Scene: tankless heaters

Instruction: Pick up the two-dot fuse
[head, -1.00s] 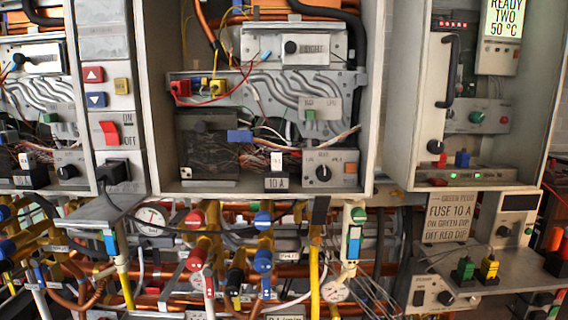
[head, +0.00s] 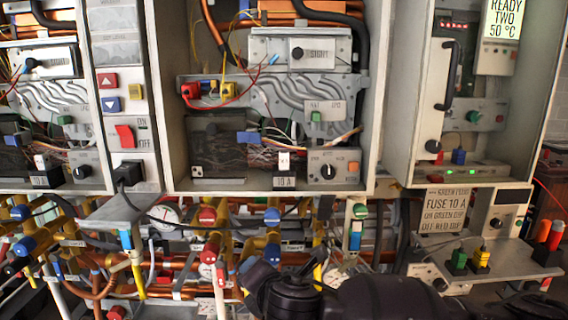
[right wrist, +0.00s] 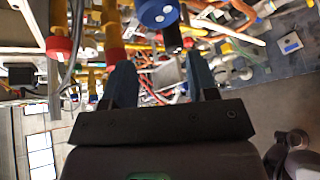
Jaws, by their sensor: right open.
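A small white fuse (head: 284,160) stands in a black holder marked 10 A (head: 284,181) at the bottom of the middle heater. Its dots are too small to count. A similar white piece (head: 41,161) stands in a holder in the left heater. I cannot tell which piece is the two-dot fuse. My right arm reaches in from the bottom right of the head view, below the middle heater, with its fingertips hidden there. In the right wrist view my right gripper (right wrist: 160,80) is open and empty, its blue fingers apart among pipes and valves. My left gripper is not in view.
Copper pipes and colored valves (head: 208,215) crowd the space below the heaters. A sign reading FUSE 10 A (head: 451,211) stands above a right shelf (head: 500,266) with green and yellow plugs. Red and orange cylinders (head: 556,236) stand at the far right.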

